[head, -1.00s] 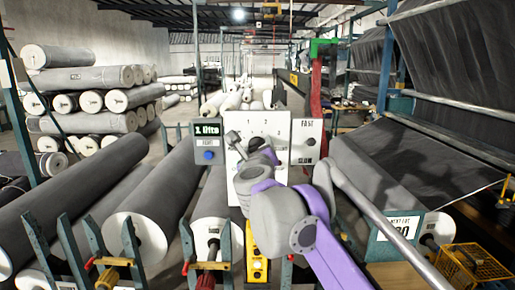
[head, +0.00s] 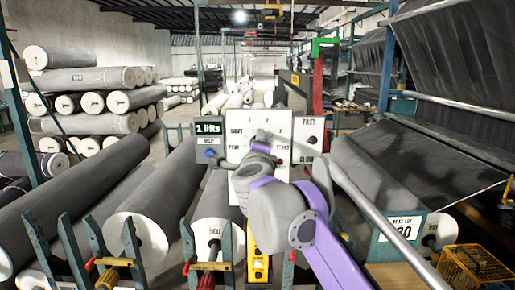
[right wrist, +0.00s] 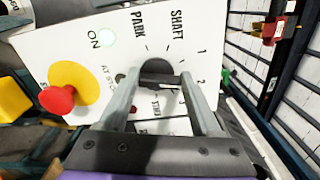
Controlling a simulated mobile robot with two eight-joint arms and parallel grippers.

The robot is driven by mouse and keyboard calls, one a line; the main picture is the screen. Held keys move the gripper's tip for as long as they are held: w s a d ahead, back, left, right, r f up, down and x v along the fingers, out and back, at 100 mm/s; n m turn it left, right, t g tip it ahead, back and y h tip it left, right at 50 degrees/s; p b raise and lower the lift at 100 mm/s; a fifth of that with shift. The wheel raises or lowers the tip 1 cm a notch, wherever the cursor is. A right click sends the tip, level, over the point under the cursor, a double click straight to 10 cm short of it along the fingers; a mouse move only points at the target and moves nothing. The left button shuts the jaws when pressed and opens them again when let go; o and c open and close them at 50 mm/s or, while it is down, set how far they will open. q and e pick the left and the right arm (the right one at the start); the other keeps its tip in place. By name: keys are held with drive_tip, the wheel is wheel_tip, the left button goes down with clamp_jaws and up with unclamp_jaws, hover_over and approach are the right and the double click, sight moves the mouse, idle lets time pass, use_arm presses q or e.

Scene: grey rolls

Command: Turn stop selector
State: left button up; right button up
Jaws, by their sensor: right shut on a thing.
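The white control panel (head: 237,188) stands ahead of me at the middle of the head view. In the right wrist view its face (right wrist: 60,50) appears tilted, with the words PARK and SHAFT and the numbers 1 and 2. The dark selector knob (right wrist: 157,68) sits on this face. My right gripper (right wrist: 158,80) is shut on the knob, with one grey finger on each side. In the head view my own wrist hides most of the knob and the fingers. My left gripper is not in view.
A red button on a yellow base (right wrist: 66,88) lies left of the fingers in the right wrist view. Large fabric rolls (head: 165,195) lie around the stand.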

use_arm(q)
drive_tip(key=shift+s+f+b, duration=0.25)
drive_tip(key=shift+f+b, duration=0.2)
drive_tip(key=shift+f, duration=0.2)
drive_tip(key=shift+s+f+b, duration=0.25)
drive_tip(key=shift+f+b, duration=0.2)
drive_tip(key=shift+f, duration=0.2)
use_arm(e)
drive_tip(key=shift+a+f+n, duration=0.1)
drive_tip(key=shift+f+n, duration=0.1)
drive_tip(key=shift+n, duration=3.45)
drive_tip(key=shift+f+n, duration=0.2)
drive_tip(key=shift+n, duration=3.45)
drive_tip(key=o, duration=1.4)
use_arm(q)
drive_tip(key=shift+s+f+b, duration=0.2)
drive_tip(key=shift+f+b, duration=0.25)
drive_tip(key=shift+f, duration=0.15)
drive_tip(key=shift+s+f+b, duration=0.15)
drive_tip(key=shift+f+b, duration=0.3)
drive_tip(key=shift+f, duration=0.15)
use_arm(e)
drive_tip(key=s, duration=1)
drive_tip(key=shift+s, duration=0.4)
